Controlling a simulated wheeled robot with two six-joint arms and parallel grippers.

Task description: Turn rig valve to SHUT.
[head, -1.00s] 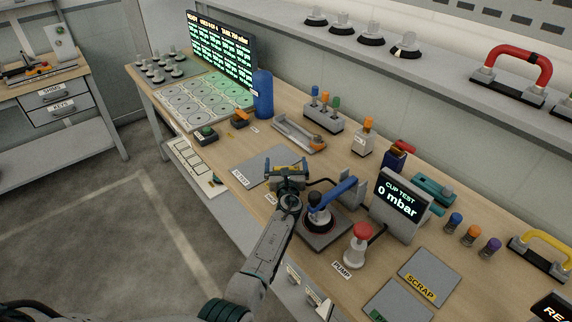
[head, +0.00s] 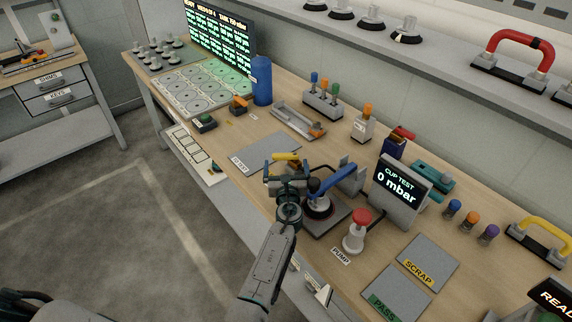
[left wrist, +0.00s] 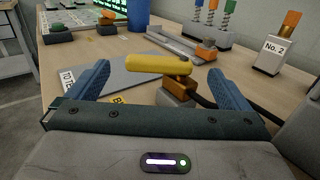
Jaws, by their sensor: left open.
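The valve has a yellow lever handle (left wrist: 160,63) on a small grey block with an orange-brown hub, standing on the bench. In the head view the yellow lever (head: 286,157) shows just past my left gripper (head: 286,170). In the left wrist view the two blue fingers of my left gripper (left wrist: 160,85) are spread apart. The lever lies crosswise between and just ahead of them, with no clear contact. A yellow label under the lever is mostly hidden, so its words cannot be read. My right gripper is out of view.
The cup test rig with its blue arm (head: 333,181) stands right of my left gripper. Near it are the red-topped pump (head: 354,230) and a display reading 0 mbar (head: 399,186). A grey mat (head: 266,152) lies left of the valve. A metal tray (head: 297,122) lies behind.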

